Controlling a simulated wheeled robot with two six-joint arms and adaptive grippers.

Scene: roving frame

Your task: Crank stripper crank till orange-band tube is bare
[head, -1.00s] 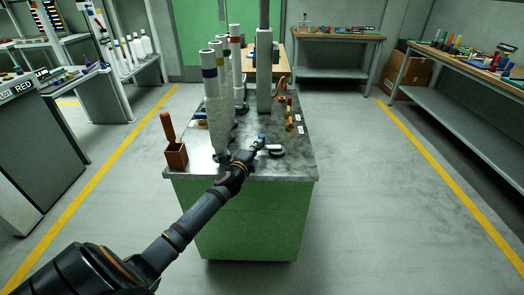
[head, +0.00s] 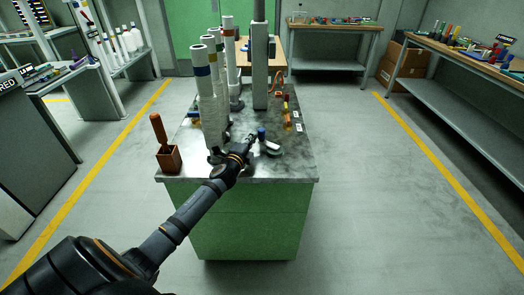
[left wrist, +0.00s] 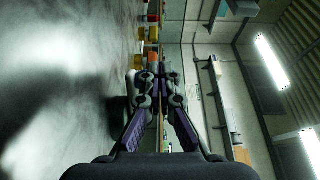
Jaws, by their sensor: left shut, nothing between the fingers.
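Several tall white tubes stand in a row on the left of the green bench's grey top (head: 290,165). The front tube (head: 209,115) has a blue band; the orange-band tube (head: 213,57) stands just behind it, its lower part largely hidden. A crank (head: 271,148) with a pale arm and blue knob (head: 262,133) sits near the bench's front edge. My left gripper (head: 252,138) is shut and empty, just left of the knob; I cannot tell whether they touch. In the left wrist view the fingers (left wrist: 158,80) point along the bench. My right gripper is out of view.
A brown box (head: 168,158) with an upright brown handle stands at the bench's front left corner. A grey column (head: 260,70) rises behind the crank. Small coloured parts and white labels (head: 298,127) lie along the right side. The floor right of the bench is clear.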

